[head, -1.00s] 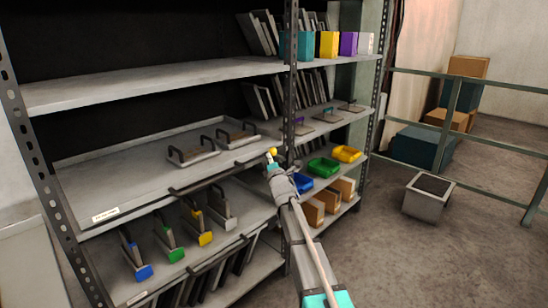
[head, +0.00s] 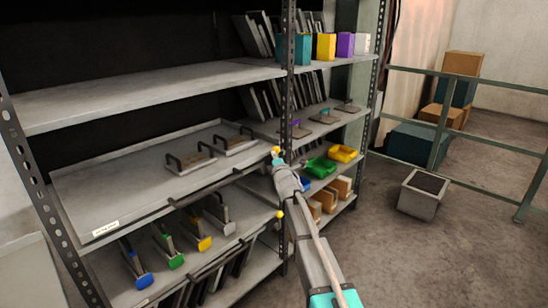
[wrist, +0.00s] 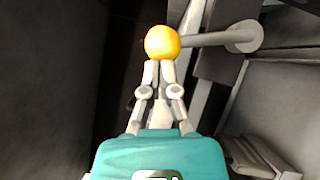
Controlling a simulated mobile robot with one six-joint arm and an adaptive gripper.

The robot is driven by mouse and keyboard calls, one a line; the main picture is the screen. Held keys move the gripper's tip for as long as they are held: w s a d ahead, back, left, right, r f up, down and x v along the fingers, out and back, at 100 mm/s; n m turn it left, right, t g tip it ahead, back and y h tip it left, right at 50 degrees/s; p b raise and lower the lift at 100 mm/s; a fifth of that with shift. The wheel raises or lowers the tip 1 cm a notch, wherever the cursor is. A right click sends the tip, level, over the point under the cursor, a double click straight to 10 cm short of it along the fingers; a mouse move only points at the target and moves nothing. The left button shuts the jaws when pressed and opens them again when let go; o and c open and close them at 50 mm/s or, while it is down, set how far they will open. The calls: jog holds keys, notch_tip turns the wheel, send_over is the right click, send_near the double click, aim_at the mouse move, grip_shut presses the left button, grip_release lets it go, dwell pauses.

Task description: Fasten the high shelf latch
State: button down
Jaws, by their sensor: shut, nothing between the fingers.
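The upper latch's yellow ball knob (head: 276,150) is at the right front corner of the upper pull-out shelf (head: 110,185), close to the perforated upright. In the wrist view the yellow knob (wrist: 162,43) sits on a pale rod that runs right to a round pivot. My gripper (wrist: 160,66) is shut and empty, its fingertips right at the near side of the knob; whether they touch it I cannot tell. In the head view my gripper (head: 277,158) is small and just below the knob. The latch's catch is not clear.
Two handled dies (head: 190,160) lie on the upper shelf. A second yellow knob (head: 280,214) is lower on the upright, left of my arm. Dies with coloured ends (head: 173,258) stand on the shelf below. Coloured bins (head: 320,167) are at right. Open floor lies right of my arm.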

jog(key=shift+w+d+r+p, duration=0.45)
jog(key=shift+w+r+p, duration=0.1)
jog(key=shift+w+r, duration=0.15)
jog(key=shift+w+d+r, duration=0.3)
jog(key=shift+w+d, duration=0.05)
jog(key=shift+d, duration=0.15)
jog(key=shift+s+p, duration=0.1)
jog(key=shift+p, duration=0.2)
jog(key=s+r+p, duration=0.1)
jog(key=s+r, duration=0.1)
jog(key=s, duration=1)
jog(key=shift+s+a+p, duration=0.15)
jog(key=shift+s+p, duration=0.2)
jog(key=shift+s, duration=0.05)
jog(key=shift+f, duration=0.1)
